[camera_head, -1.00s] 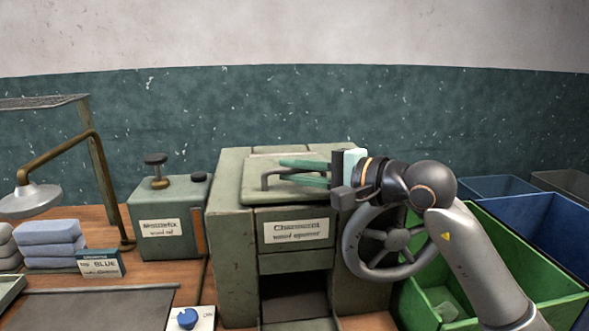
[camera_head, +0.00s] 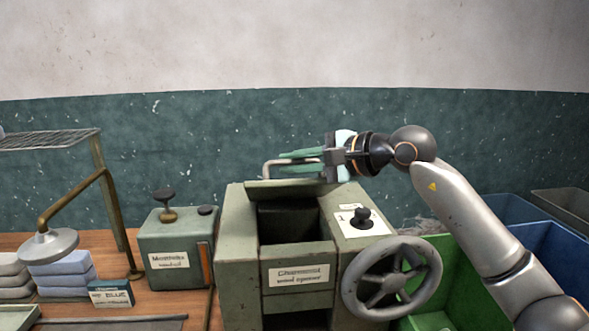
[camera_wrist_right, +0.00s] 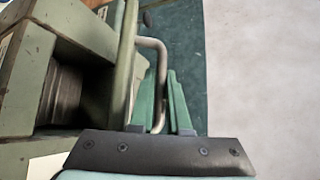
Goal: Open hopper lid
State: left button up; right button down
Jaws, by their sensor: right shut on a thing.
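The hopper lid (camera_head: 293,188) of the green wood opener (camera_head: 236,240) stands raised at the back of the machine, seen nearly edge-on in the head view. The dark hopper opening (camera_head: 288,222) is exposed in front of it. My right gripper (camera_head: 300,161) is above the lid, with its green fingers shut on the metal lid handle (camera_head: 270,168). In the right wrist view, the bent handle (camera_wrist_right: 160,80) passes between the fingers (camera_wrist_right: 168,105), and the lid (camera_wrist_right: 123,75) stands beside them. My left gripper is not in view.
A handwheel (camera_head: 392,278) is on the machine's front right. A black knob (camera_head: 362,217) is on its top right. A smaller green box (camera_head: 172,250) stands at left, near a lamp (camera_head: 48,245). Green (camera_head: 455,262) and blue (camera_head: 553,240) bins are at right.

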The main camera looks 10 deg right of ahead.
jog(key=shift+w+r, duration=0.2)
jog(key=shift+w, duration=0.05)
jog(key=c, duration=1.2)
grip_release()
jog(key=shift+o, duration=0.2)
jog(key=shift+s+d, duration=0.25)
jog(key=b+v, duration=0.3)
jog(key=v, duration=0.9)
jog(key=shift+r, duration=0.1)
